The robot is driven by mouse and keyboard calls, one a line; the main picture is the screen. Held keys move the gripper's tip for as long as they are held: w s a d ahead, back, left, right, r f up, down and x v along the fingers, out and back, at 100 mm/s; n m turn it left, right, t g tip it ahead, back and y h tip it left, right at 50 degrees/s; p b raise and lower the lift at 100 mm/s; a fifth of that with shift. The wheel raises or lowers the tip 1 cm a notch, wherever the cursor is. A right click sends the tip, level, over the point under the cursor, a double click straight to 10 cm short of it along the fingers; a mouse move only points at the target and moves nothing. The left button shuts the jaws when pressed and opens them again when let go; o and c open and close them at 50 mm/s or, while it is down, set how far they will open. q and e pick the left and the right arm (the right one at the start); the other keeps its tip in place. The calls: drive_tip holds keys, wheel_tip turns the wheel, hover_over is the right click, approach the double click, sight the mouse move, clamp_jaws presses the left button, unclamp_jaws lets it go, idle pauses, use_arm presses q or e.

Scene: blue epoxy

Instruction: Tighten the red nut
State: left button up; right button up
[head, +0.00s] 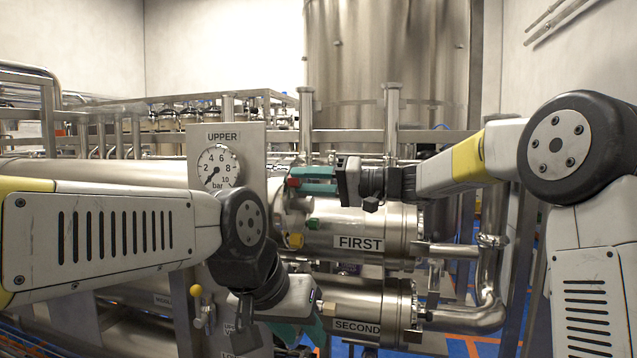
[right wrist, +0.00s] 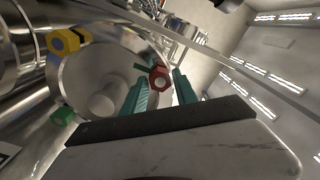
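The red nut (right wrist: 160,78) shows in the right wrist view, near the tips of my right gripper's two teal fingers. In the head view the red nut (head: 292,182) is a small red patch at the fingertips, mostly hidden. My right gripper (head: 310,180) reaches in from the right, level, at the upper front of the vessel marked FIRST. In the right wrist view its fingers (right wrist: 160,88) stand apart with the nut between or just beyond their tips; I see no clear contact. My left gripper (head: 302,330) hangs low near the SECOND vessel, partly hidden by its own wrist.
A yellow nut (head: 296,240) and a green nut (head: 313,224) sit below the red one on the FIRST vessel (head: 360,225). A gauge panel (head: 253,165) marked UPPER stands to the left. A yellow-knobbed valve (head: 196,291) is at lower left. Pipes (head: 488,270) run at the right.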

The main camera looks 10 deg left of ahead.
drive_tip(key=shift+o, duration=0.6)
drive_tip(key=d, duration=0.6)
drive_tip(key=shift+s, duration=0.1)
